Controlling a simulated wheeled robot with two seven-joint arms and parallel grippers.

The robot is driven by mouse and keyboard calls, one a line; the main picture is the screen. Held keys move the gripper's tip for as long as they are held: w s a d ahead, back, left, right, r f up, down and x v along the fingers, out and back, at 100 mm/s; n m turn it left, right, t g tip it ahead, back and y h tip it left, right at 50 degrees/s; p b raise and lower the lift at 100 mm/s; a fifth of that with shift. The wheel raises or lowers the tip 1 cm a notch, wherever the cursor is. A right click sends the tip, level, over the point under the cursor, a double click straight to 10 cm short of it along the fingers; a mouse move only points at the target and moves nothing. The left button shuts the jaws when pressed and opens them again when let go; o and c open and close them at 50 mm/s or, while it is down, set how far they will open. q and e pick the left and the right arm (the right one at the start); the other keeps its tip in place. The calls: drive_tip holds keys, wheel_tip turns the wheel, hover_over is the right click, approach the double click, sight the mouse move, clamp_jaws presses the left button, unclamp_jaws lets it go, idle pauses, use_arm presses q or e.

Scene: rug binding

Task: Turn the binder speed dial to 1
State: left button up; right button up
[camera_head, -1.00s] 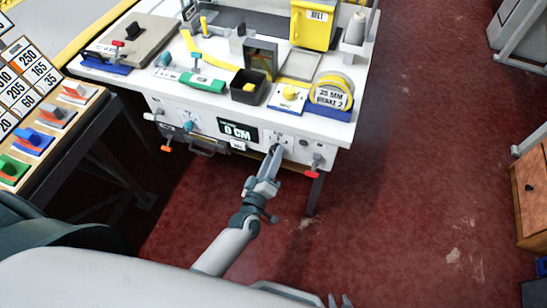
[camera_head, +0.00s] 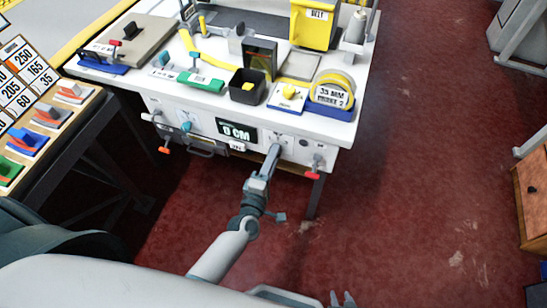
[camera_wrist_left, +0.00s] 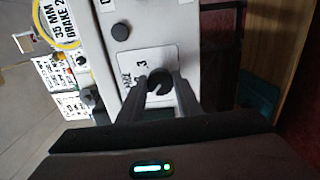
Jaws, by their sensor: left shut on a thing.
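The binder speed dial is a small dark round knob (camera_wrist_left: 158,83) on a white plate with printed numbers; a 3 and what looks like a 2 are readable in the left wrist view. The plate (camera_head: 283,139) is on the front panel of the white bench in the head view. My left gripper (camera_head: 276,150) reaches up to it, its fingers shut on the dial from both sides. The fingers hide part of the plate, and I cannot tell which number the dial points to. My right gripper (camera_head: 343,300) is at the bottom edge, its fingers apart and empty.
A display reading 0 CM (camera_head: 237,131) is left of the dial. A red-handled lever (camera_head: 313,174) hangs to the right, close to my left gripper. A black knob (camera_wrist_left: 120,32) is beside the plate.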

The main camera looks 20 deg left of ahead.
idle(0.3)
use_arm(q)
drive_tip(key=o, duration=1)
drive_tip(key=shift+o, duration=0.2)
drive_tip(key=shift+s, duration=0.1)
use_arm(e)
drive_tip(key=shift+f, duration=0.1)
use_arm(q)
drive_tip(key=s+b, duration=0.2)
drive_tip(key=s, duration=1.5)
drive_tip(key=shift+a+b, duration=0.35)
drive_tip(key=shift+b, duration=0.05)
use_arm(e)
drive_tip(key=shift+s+d+f+g+h, duration=0.2)
drive_tip(key=shift+s+d+f+g, duration=0.35)
drive_tip(key=shift+d, duration=0.15)
drive_tip(key=shift+s+d+f+g+h, duration=0.2)
drive_tip(key=shift+s+d+f+g, duration=0.25)
drive_tip(key=shift+d+f, duration=0.15)
use_arm(q)
drive_tip(key=shift+s, duration=0.1)
